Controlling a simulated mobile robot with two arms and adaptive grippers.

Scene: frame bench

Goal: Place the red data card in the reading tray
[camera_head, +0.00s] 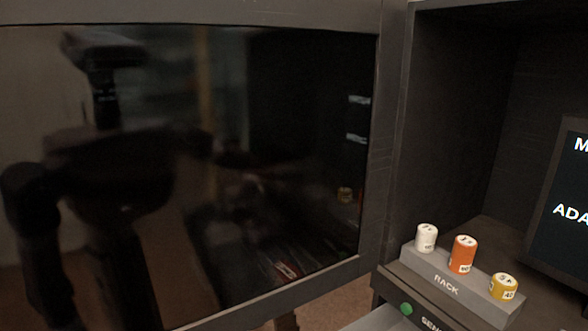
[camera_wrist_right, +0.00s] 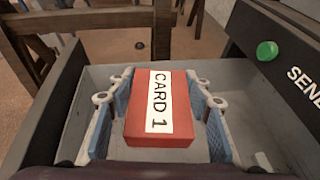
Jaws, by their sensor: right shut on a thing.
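The red data card (camera_wrist_right: 160,108), with a white label reading "CARD 1", fills the middle of the right wrist view. My right gripper (camera_wrist_right: 160,92) is shut on it, with a blue-padded finger along each side. The card and fingers are over or inside a grey open tray (camera_wrist_right: 262,122). I cannot tell whether the card touches the tray floor. In the head view only a pale corner of the tray (camera_head: 376,322) shows at the bottom edge. My left gripper is in neither view.
A green button (camera_wrist_right: 267,51) beside "SEND" lettering is on the dark panel right of the tray. In the head view a grey rack (camera_head: 443,281) holds white, orange and yellow cylinders on a ledge. A large glossy dark panel (camera_head: 290,120) fills the left, with reflections.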

